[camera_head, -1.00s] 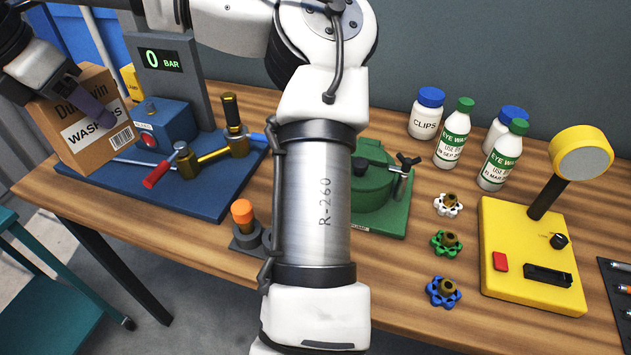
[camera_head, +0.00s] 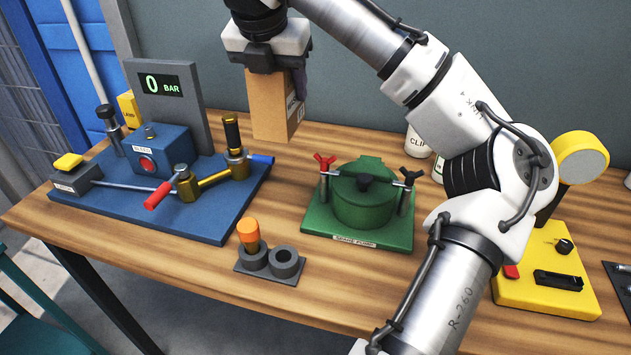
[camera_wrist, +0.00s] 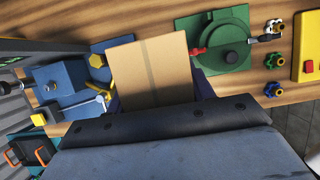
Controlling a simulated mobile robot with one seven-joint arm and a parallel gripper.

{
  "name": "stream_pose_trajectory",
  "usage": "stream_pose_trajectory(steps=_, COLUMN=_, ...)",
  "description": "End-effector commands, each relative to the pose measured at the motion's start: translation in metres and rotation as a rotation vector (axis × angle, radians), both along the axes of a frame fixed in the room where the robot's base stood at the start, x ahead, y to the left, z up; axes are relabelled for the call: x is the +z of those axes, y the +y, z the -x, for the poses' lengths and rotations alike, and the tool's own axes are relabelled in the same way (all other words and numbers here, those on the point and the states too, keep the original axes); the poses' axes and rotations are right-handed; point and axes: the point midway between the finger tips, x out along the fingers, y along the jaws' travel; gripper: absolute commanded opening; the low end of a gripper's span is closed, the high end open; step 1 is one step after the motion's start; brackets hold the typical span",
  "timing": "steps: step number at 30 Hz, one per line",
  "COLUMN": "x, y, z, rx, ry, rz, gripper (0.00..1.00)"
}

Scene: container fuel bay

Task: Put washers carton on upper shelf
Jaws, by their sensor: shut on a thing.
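The washers carton (camera_head: 268,104) is a brown cardboard box. It hangs below my gripper (camera_head: 272,64) in the head view, in the air over the back of the bench, between the blue test rig and the green pump. My gripper is shut on it from above. In the wrist view the carton's plain taped face (camera_wrist: 153,72) fills the middle, between the fingers. Its printed face is turned mostly away in the head view. No upper shelf can be made out in either current view.
The blue rig (camera_head: 155,165) with gauge stands left of the carton, the green pump (camera_head: 362,205) right. In front are a grey holder with an orange-topped piece (camera_head: 250,232) and a yellow lamp base (camera_head: 545,275). Bottles are partly hidden behind my arm. Bare wood shows around the pump.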

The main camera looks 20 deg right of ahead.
Motion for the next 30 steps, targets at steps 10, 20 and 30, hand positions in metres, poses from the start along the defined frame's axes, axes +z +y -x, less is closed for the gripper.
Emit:
stream_pose_trajectory(steps=10, x=-0.091, y=0.0, z=0.001, rx=-0.002, ry=0.005, rz=0.001, gripper=0.24)
stream_pose_trajectory(steps=20, x=-0.145, y=0.0, z=0.0, rx=-0.001, ry=0.001, rz=0.0, gripper=0.24)
stream_pose_trajectory(steps=30, x=-0.187, y=0.001, z=0.0, rx=0.0, ry=0.002, rz=0.0, gripper=0.24)
